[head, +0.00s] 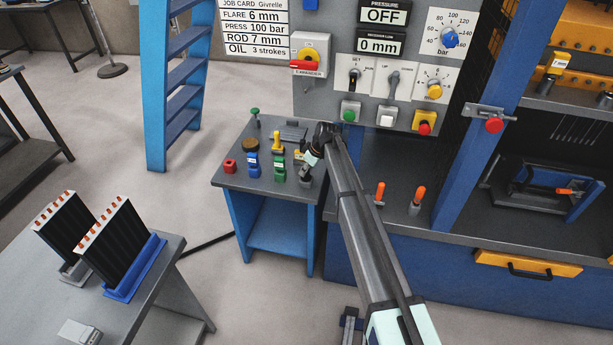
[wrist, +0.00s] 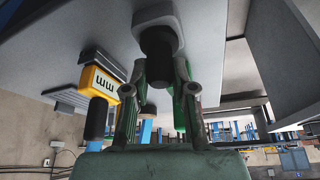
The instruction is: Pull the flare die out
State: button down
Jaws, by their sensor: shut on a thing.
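My gripper (wrist: 162,78) has its two fingers closed on a dark cylindrical piece (wrist: 158,50), one finger on each side. The piece meets a pale grey block (wrist: 155,22) in the wrist view. No size mark shows on it, so I cannot tell for sure that it is the flare die. In the head view my gripper (head: 309,158) is at the right side of the small blue table, low over its top, and hides most of what it holds. A yellow block (wrist: 101,82) marked "mm" is beside the gripper in the wrist view.
The small table (head: 228,177) also bears a red block (head: 230,167), a blue piece (head: 252,170), a green piece (head: 279,173) and a yellow piece (head: 277,144), close to the gripper. The control panel (head: 335,78) stands behind. Orange-handled tools (head: 419,194) are on the bench to the right.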

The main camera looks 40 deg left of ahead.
jog(key=shift+r, duration=0.65)
dwell(0.5)
jog(key=shift+r+p, duration=0.8)
jog(key=shift+r, duration=2.95)
